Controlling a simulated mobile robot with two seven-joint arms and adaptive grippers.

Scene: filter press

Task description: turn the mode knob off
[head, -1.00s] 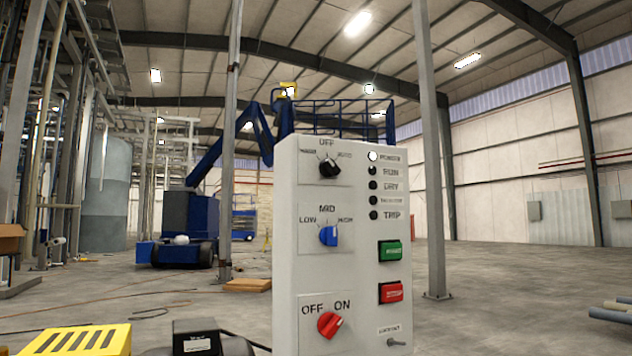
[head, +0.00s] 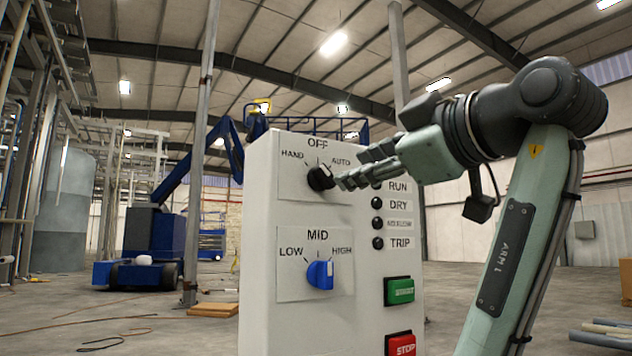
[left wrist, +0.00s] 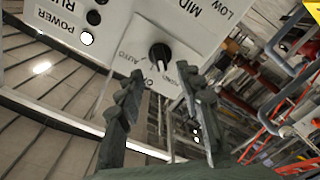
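The mode knob (head: 321,178) is black, on the upper plate of the white control panel (head: 262,215), among the labels HAND, OFF and AUTO. My left gripper (head: 352,170) is at the knob's right in the head view, reaching in from the right. In the left wrist view the gripper (left wrist: 161,78) is open, with its fingers spread and the knob (left wrist: 160,54) seen between and beyond the tips. I cannot tell whether they touch it. My right gripper is not in view.
Below is a blue LOW-MID-HIGH knob (head: 320,274). Indicator lamps run down the panel's right side, above a green button (head: 399,291) and a red stop button (head: 400,344). A blue lift (head: 152,232) and a steel post (head: 201,160) stand behind.

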